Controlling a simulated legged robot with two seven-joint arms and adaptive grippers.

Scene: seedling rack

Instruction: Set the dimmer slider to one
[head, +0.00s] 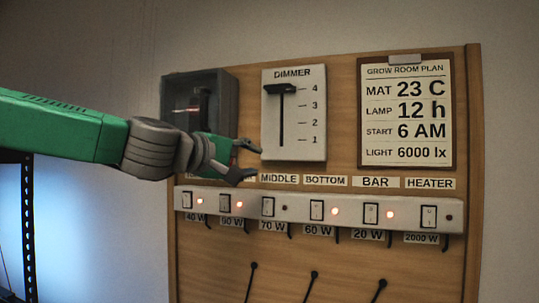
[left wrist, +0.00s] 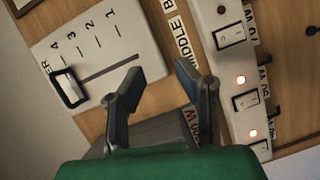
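The dimmer (head: 294,148) is a white panel on the wooden board, with a vertical slot and marks 4 down to 1. Its black slider knob (head: 282,89) sits at the top, level with 4. In the left wrist view the knob (left wrist: 69,88) also shows at the 4 end of the slot. My left gripper (head: 251,161) is open and empty, low and left of the dimmer panel, below and apart from the knob. Its two fingers (left wrist: 162,83) stand spread in the left wrist view. My right gripper is in neither view.
A switch strip (head: 330,216) with rocker switches and several lit red lamps runs below the dimmer. A grey box (head: 225,90) is left of it, partly behind my gripper. A grow room plan sheet (head: 408,115) hangs at right. Cables hang below the strip.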

